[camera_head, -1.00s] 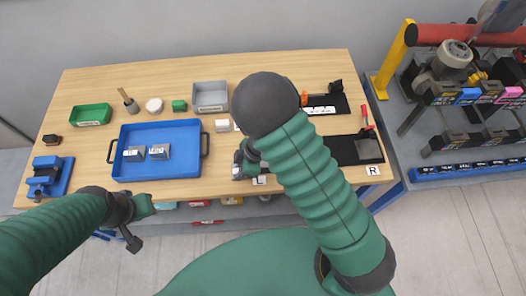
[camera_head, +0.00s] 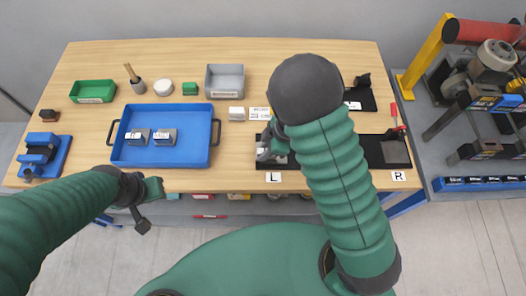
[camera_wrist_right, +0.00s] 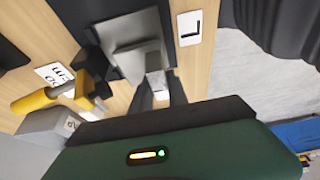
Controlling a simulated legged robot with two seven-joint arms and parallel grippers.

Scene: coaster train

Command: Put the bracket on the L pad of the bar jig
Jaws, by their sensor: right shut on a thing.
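The bar jig (camera_head: 372,151) is a dark bar lying along the table's front edge. The L label (camera_head: 273,177) is at its left end and the R label (camera_head: 398,176) at its right. My right gripper (camera_head: 268,152) is over the jig's left end. In the right wrist view it is shut on a small grey bracket (camera_wrist_right: 154,72), at a flat grey plate, the L pad (camera_wrist_right: 133,37), beside the L label (camera_wrist_right: 190,28). I cannot tell whether the bracket touches the pad. My left gripper (camera_head: 150,196) hangs in front of the table; its jaw state is unclear.
A blue tray (camera_head: 183,109) holds two grey labelled blocks. A yellow-handled tool (camera_wrist_right: 35,100) lies close to my right gripper. A red-handled tool (camera_head: 395,112) is by the R end.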

